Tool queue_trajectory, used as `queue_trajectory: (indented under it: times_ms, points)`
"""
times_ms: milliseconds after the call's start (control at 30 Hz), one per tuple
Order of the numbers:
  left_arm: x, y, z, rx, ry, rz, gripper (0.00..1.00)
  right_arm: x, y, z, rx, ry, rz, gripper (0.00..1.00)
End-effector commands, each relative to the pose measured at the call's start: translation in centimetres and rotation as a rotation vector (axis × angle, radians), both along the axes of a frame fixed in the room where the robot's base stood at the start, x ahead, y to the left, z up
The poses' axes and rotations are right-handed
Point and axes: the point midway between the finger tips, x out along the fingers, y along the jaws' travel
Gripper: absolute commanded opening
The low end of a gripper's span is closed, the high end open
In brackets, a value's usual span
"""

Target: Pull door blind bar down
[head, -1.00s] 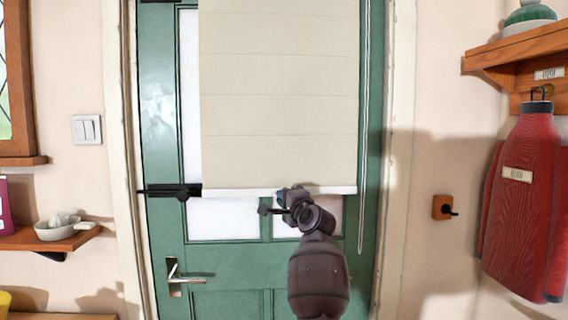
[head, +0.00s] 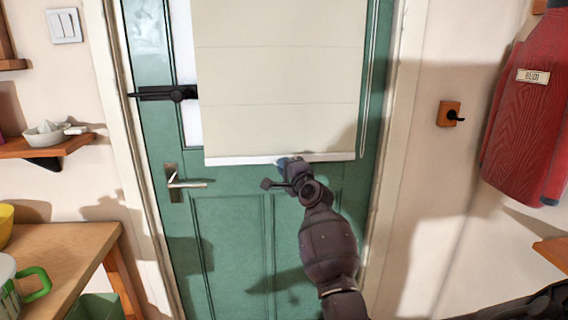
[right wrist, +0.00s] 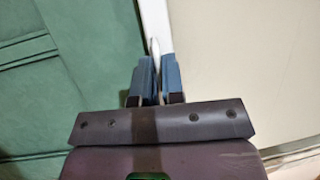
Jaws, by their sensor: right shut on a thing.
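The cream blind (head: 280,80) hangs over the green door (head: 235,215). Its white bottom bar (head: 235,160) runs across the blind's lower edge, below the black latch. My right gripper (head: 290,165) is at the middle-right of the bar, shut on it. In the right wrist view the two blue-grey fingers (right wrist: 156,75) close around the white bar (right wrist: 157,25), with cream blind on the right and green door on the left. The fingers hide a short stretch of the bar. My left gripper is not in view.
A door handle (head: 180,183) and a black latch (head: 165,93) are on the door's left side. A cord (head: 366,80) hangs right of the blind. A wooden counter (head: 65,255) stands at lower left.

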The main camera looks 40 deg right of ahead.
Motion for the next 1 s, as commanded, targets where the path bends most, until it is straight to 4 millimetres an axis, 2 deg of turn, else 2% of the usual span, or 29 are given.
queue_trajectory:
  times_ms: [33, 267, 300, 433, 467, 767, 867, 1000]
  points:
    - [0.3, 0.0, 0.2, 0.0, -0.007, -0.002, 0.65, 0.0, 0.1, -0.5, 0.007, 0.007, 0.002, 0.0]
    - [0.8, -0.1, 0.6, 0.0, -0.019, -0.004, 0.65, 0.0, 0.1, -0.7, 0.007, 0.01, 0.002, 0.0]
    - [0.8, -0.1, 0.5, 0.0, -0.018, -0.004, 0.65, 0.0, 0.1, -0.7, 0.008, 0.011, 0.002, 0.12]
    - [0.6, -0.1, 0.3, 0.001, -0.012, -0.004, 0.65, 0.0, 0.1, -0.7, 0.006, 0.01, 0.002, 0.32]
    - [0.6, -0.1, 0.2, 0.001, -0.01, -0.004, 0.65, 0.0, 0.1, -0.7, 0.006, 0.009, 0.002, 0.34]
    - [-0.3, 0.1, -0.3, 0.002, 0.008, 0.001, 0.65, -0.2, 0.1, -0.4, 0.003, 0.007, 0.001, 0.34]
    - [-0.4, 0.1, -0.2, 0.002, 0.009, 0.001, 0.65, -0.8, 0.1, -0.5, 0.003, 0.006, 0.001, 0.34]
    - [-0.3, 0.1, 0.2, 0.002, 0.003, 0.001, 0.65, -2.7, 0.5, -0.7, 0.004, 0.007, 0.001, 0.34]
